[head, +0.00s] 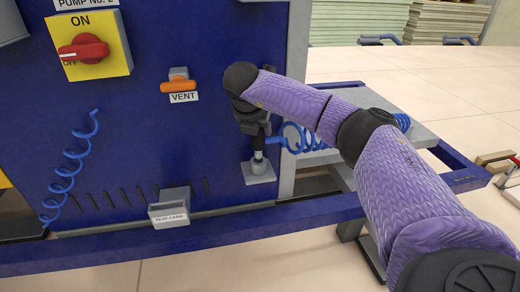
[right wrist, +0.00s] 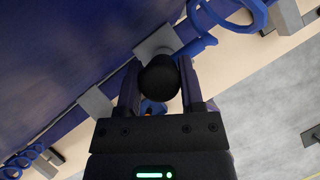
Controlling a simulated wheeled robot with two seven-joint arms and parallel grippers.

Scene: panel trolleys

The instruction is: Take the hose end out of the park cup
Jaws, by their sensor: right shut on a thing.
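The hose end (head: 258,145) is a dark upright piece with a blue hose running off to the right. In the head view its lower end meets the grey park cup (head: 259,175) at the foot of the blue panel; how deep it sits I cannot tell. My right gripper (head: 257,126) is shut on the hose end, its fingers partly hidden by my wrist. In the right wrist view the hose end's round black top (right wrist: 159,78) lies between the two fingers, with the grey park cup (right wrist: 157,42) behind it. My left gripper is not in view.
The blue panel carries a red switch (head: 83,49), an orange vent handle (head: 179,86), a test card holder (head: 169,208) and a coiled blue cord (head: 70,170). A blue trolley rail (head: 190,237) runs below. A grey shelf (head: 395,118) stands right of the panel.

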